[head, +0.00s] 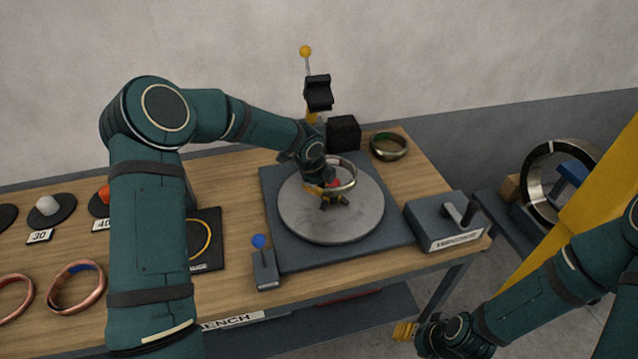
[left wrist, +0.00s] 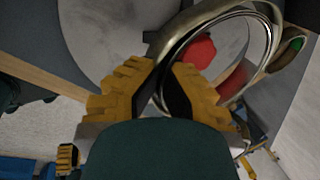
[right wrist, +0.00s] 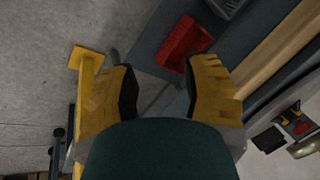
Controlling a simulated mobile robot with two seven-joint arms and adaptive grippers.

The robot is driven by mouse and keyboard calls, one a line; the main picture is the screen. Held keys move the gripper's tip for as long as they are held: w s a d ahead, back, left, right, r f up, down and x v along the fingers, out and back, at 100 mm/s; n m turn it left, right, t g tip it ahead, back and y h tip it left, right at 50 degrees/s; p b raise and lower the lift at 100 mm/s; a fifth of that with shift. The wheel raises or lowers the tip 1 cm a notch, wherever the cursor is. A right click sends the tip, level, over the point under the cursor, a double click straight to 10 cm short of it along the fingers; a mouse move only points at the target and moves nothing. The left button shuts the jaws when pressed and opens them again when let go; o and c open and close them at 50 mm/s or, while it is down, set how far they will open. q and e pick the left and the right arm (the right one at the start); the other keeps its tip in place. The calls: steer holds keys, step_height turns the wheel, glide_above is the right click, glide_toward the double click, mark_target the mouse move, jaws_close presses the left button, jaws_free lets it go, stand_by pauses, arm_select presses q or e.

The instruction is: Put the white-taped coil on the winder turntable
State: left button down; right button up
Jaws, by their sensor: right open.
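A brass-grey coil (head: 347,188) is over the round grey winder turntable (head: 298,225), around or above its red-topped hub (head: 333,184); I cannot tell whether it touches. My left gripper (head: 314,190) is at the coil's left side. In the left wrist view, the coil (left wrist: 262,35) has its wall running between the left gripper's yellow fingers (left wrist: 160,78), which look closed on it. My right gripper (head: 405,331) is open and empty off the bench's front right; its fingers (right wrist: 160,75) are spread in the right wrist view.
A green-marked coil (head: 390,147) lies behind the turntable. Copper coils, one blue-taped (head: 76,288), lie at bench left. A blue-knobbed lever (head: 262,262) and a crank box (head: 445,225) flank the turntable front. A yellow post (head: 590,205) stands right. A red bin (right wrist: 183,42) is low down.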

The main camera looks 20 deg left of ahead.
mark_target(321, 207)
arm_select(q)
steer(key=shift+f+b, duration=2.1)
steer(key=shift+f, duration=1.1)
arm_select(e)
steer(key=shift+g, duration=0.3)
steer(key=shift+s+a+f, duration=0.1)
steer(key=shift+s+f, duration=0.15)
steer(key=shift+f, duration=0.5)
steer(key=shift+s+f, duration=0.25)
steer(key=shift+f, duration=0.55)
steer(key=shift+s+a+f, duration=0.1)
steer(key=shift+s+f, duration=0.15)
steer(key=shift+f, duration=0.5)
arm_select(q)
steer(key=c, duration=1.1)
jaws_free()
steer(key=shift+o, duration=0.2)
steer(key=v, duration=1.2)
steer(key=shift+s, duration=0.15)
arm_select(e)
steer(key=shift+s, duration=0.1)
